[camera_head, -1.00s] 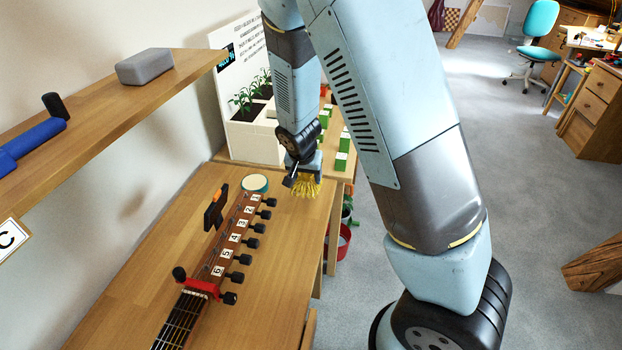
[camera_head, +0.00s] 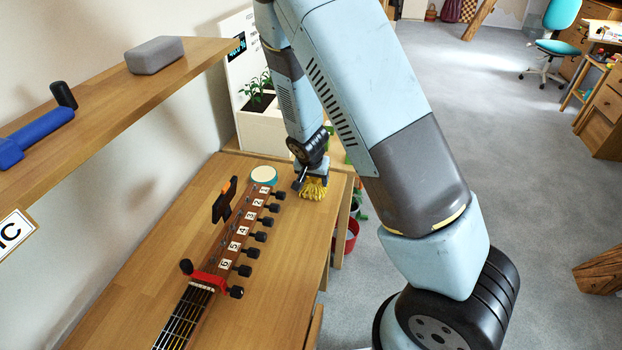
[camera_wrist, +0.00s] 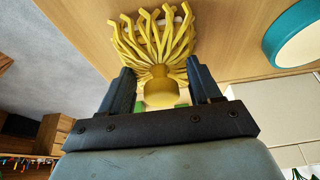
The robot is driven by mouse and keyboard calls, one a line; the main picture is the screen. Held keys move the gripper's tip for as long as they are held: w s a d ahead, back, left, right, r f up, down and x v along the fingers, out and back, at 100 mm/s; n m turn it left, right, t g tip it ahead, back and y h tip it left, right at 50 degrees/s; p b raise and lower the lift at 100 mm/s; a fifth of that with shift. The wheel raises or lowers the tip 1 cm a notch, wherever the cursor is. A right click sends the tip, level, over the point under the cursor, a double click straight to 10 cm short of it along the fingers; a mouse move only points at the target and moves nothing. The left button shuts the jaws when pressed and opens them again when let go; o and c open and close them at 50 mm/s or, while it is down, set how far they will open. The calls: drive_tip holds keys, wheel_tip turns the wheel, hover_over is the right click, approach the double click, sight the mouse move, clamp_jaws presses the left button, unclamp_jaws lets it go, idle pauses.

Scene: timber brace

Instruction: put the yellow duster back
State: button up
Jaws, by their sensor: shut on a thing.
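The yellow duster (camera_head: 314,189) has many looped strands and a round yellow knob. In the head view it is at the far right end of the wooden bench, beside the guitar headstock. My gripper (camera_head: 304,178) is just above it, reaching down. In the wrist view the duster (camera_wrist: 150,38) fans out beyond the fingers. My gripper (camera_wrist: 163,92) is shut on its knob, with one dark finger on each side. The strands are at or close to the bench top (camera_wrist: 222,30); I cannot tell if they touch.
A round teal-rimmed tin (camera_head: 263,176) stands just left of the duster. The guitar headstock (camera_head: 246,222) with black pegs and an orange-black clip (camera_head: 224,200) lie nearby. A shelf (camera_head: 150,95) overhangs on the left. A white planter (camera_head: 262,130) stands behind. The bench's right edge is close.

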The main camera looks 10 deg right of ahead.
drive_tip(key=o, duration=1.1)
drive_tip(key=v, duration=1)
drive_tip(key=s+d+r+n+y, duration=0.1)
drive_tip(key=s+d+r, duration=0.4)
drive_tip(key=r, duration=0.5)
drive_tip(key=s+d+r+n+y, duration=0.1)
drive_tip(key=s+d+r, duration=0.35)
drive_tip(key=r, duration=0.45)
drive_tip(key=s+d+r+n+t, duration=0.1)
drive_tip(key=s+d+r, duration=0.3)
drive_tip(key=s+r, duration=0.6)
drive_tip(key=s+n, duration=0.1)
drive_tip(key=s, duration=0.3)
drive_tip(key=shift+s+d+r+n+t, duration=0.2)
drive_tip(key=shift+s+d+n+t, duration=0.1)
drive_tip(key=shift+t, duration=0.1)
